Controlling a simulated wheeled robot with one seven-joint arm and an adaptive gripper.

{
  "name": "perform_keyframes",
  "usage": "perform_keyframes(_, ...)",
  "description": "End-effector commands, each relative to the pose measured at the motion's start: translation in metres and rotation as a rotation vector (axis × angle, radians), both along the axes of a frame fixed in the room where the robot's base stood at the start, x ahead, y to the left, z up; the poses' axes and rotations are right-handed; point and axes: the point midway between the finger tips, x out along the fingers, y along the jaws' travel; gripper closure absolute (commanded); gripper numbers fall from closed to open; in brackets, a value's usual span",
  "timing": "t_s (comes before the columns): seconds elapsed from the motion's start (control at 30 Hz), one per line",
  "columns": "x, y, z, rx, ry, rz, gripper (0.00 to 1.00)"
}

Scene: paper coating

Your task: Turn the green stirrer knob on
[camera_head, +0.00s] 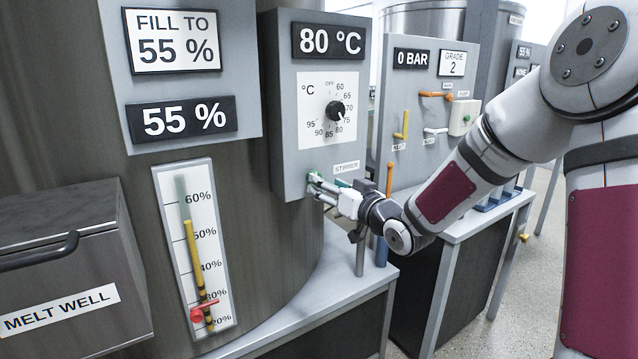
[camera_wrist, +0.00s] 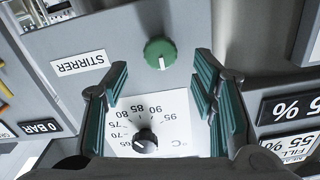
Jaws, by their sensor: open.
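The green stirrer knob (camera_wrist: 160,53) is round, with a white mark at its lower edge in the wrist view, pointing toward the temperature dial. It sits on a grey panel beside the upside-down STIRRER label (camera_wrist: 80,63). My gripper (camera_wrist: 162,76) is open and empty, its two green-padded fingers apart to the left and right of the knob's line. I see no contact with the knob. In the head view my gripper (camera_head: 320,186) is at the lower part of the panel, just below the STIRRER label (camera_head: 346,167); the knob cannot be clearly told from the fingers there.
The black temperature knob (camera_head: 335,111) is above on the same panel (camera_head: 290,170), under the 80 °C display (camera_head: 328,41). An orange-topped post (camera_head: 389,180) stands close to my wrist. The levers of the neighbouring panel (camera_head: 403,125) are to the right.

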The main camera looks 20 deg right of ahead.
Motion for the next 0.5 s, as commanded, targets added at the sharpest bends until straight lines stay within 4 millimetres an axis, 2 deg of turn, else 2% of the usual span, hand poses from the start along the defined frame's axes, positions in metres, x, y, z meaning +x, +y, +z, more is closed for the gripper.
perform_keyframes(0.03,0.009,0.003,-0.001,0.001,0.000,0.001,0.47)
perform_keyframes(0.2,0.031,0.010,-0.001,0.001,-0.001,0.000,0.47)
perform_keyframes(0.5,0.043,0.014,0.000,0.000,0.000,-0.002,0.47)
